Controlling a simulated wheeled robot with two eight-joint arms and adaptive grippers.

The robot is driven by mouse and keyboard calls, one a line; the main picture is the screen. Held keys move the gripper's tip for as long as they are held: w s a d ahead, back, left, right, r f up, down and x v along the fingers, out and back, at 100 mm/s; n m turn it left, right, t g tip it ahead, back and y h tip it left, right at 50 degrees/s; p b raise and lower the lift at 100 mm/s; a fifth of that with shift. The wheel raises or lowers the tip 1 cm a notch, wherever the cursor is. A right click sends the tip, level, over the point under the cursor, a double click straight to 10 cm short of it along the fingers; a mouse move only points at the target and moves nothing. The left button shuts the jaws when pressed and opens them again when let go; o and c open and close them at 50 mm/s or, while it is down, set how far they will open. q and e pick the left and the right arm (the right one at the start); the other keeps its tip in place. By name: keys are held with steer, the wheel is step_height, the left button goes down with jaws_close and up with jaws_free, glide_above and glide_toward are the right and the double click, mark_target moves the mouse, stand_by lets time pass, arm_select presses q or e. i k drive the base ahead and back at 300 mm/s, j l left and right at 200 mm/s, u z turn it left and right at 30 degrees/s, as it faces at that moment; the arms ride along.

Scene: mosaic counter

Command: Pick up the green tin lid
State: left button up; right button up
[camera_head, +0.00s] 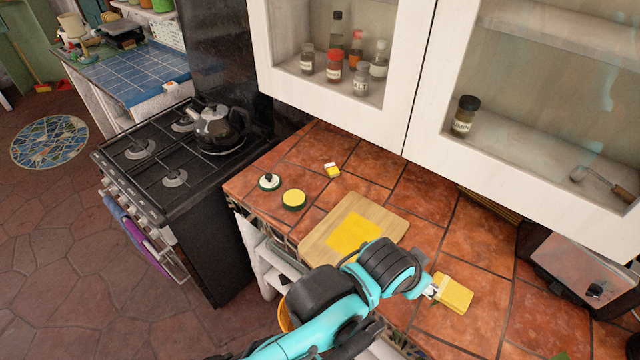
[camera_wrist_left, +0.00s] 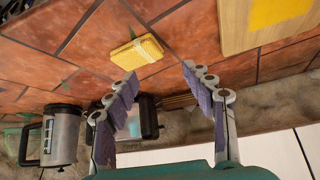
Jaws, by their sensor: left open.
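The green tin lid (camera_head: 269,182), a small round piece with a green rim, pale top and dark knob, lies on the tiled counter at the left, near the stove. A round green tin (camera_head: 293,200) with a yellow top sits just right of it. My left gripper (camera_head: 430,291) is far to the right of the lid, beyond the cutting board, by a yellow sponge (camera_head: 453,293). In the left wrist view my left gripper (camera_wrist_left: 160,78) is open with nothing between its fingers; the sponge (camera_wrist_left: 137,53) lies beyond the fingertips. The lid is not in the wrist view.
A cutting board (camera_head: 393,225) with a yellow sheet (camera_head: 357,233) lies between gripper and lid. A small yellow-and-white item (camera_head: 332,170) lies behind the tin. The stove (camera_head: 150,165) with a kettle (camera_head: 217,128) is left; cabinets (camera_head: 420,60) overhang the counter.

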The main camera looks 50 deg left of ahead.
mark_target(269, 182)
steer(key=u, duration=0.4)
steer(key=j+u, duration=0.1)
steer(key=u, duration=0.7)
steer(key=i+j+u, duration=0.1)
steer(key=u, duration=0.7)
steer(key=i+j+z, duration=0.1)
steer(key=j+z, duration=1.3)
steer(key=k+j+z, duration=0.15)
steer(key=j+z, duration=0.9)
